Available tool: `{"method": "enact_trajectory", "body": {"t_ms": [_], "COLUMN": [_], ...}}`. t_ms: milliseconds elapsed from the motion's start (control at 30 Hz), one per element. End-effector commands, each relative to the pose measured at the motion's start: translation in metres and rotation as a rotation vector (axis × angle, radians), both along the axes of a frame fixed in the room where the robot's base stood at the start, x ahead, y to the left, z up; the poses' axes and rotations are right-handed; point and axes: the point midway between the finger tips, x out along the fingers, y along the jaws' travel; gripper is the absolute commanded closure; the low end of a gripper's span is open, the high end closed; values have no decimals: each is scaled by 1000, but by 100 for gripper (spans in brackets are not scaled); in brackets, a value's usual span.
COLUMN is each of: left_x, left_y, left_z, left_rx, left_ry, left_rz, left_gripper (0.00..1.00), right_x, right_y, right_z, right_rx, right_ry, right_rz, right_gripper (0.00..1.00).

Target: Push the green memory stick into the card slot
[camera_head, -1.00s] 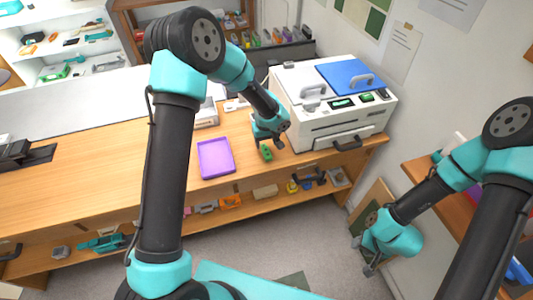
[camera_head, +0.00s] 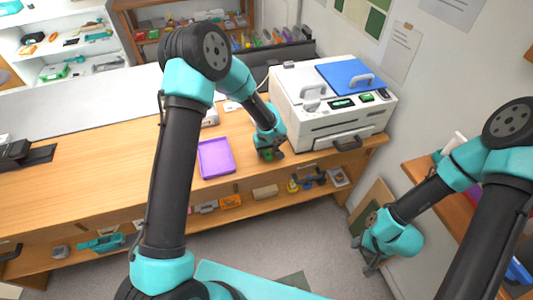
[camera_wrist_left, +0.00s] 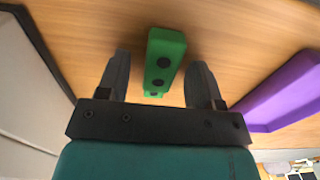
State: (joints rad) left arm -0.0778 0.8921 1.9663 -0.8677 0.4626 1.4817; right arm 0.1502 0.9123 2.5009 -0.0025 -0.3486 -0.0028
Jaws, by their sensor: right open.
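The green memory stick (camera_wrist_left: 165,52) has dark round dots and lies on the wooden bench between the fingers of my left gripper (camera_wrist_left: 160,78). The fingers are apart, with a gap to the stick on each side. In the head view the left gripper (camera_head: 269,156) is low over the bench and hides most of the stick. The white machine (camera_head: 312,127) stands just right of it; I cannot make out which opening is the card slot. My right gripper (camera_head: 368,266) is open and empty, low at the right, away from the bench.
A purple tray (camera_head: 203,160) lies left of the left gripper and also shows at the right of the left wrist view (camera_wrist_left: 285,95). The machine's front handle (camera_head: 347,145) juts out near the bench edge. The bench further left (camera_head: 90,180) is mostly clear.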

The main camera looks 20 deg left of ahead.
Motion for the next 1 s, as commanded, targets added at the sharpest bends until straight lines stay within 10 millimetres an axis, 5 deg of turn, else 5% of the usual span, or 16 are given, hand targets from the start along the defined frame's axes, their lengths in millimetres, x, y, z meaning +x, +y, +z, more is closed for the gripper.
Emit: {"method": "enact_trajectory", "body": {"t_ms": [533, 1000], "left_x": [0, 1], "left_y": [0, 0], "left_z": [0, 13], "left_rx": [0, 0], "left_ry": [0, -2], "left_rz": [0, 1], "left_gripper": [92, 92], "right_x": [0, 0], "right_y": [0, 0], "right_z": [0, 0], "right_rx": [0, 0], "right_ry": [0, 0], "right_rz": [0, 0], "right_gripper": [57, 57]}}
